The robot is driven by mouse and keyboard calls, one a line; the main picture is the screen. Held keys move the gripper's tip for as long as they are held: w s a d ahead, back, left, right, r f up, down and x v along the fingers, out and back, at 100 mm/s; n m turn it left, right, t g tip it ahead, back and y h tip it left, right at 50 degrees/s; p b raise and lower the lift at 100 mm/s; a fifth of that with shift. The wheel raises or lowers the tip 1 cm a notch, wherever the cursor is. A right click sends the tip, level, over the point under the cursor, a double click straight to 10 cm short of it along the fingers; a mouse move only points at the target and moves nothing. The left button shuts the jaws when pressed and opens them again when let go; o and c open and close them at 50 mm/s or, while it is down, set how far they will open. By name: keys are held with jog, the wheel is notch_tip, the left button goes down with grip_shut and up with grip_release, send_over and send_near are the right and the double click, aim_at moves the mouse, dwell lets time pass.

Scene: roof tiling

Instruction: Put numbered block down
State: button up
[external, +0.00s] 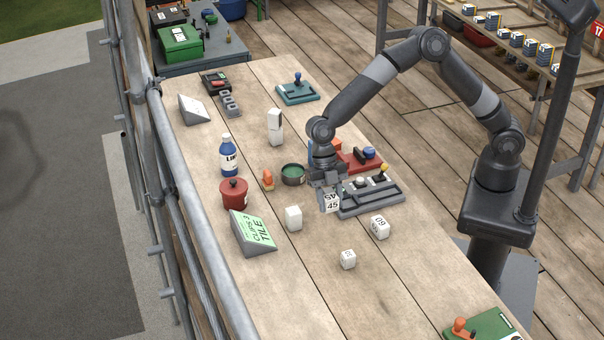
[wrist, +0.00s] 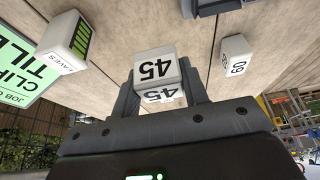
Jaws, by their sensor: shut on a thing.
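A white block numbered 45 (external: 331,204) is held between the fingers of my gripper (external: 328,190), near the left end of a grey tray (external: 375,200). In the wrist view the 45 block (wrist: 156,67) sits between the two dark fingers, its number upside down. I cannot tell whether it touches the table. A white block numbered 60 (external: 380,227) stands on the table to the right, also in the wrist view (wrist: 235,56). A small white block (external: 348,259) lies nearer the front. A plain-looking white block (external: 293,218) stands to the left; the wrist view shows its EAVES label (wrist: 62,62).
A green-faced sign (external: 253,232), a red pot (external: 233,193), a blue bottle (external: 228,156) and an orange item (external: 268,180) stand along the left. A dark green bowl (external: 292,174) is just behind my gripper. The front tabletop is mostly clear.

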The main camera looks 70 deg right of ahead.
aim_at(327, 204)
jog(key=a, duration=0.1)
jog(key=a+f, duration=0.2)
jog(key=shift+s+a, duration=0.15)
jog(key=shift+s, duration=0.15)
jog(key=shift+f, duration=2.05)
jog(key=o, duration=1)
jog(key=shift+f, duration=0.15)
jog(key=shift+c, duration=0.2)
jog(key=v, duration=1.2)
jog(key=shift+r, duration=0.2)
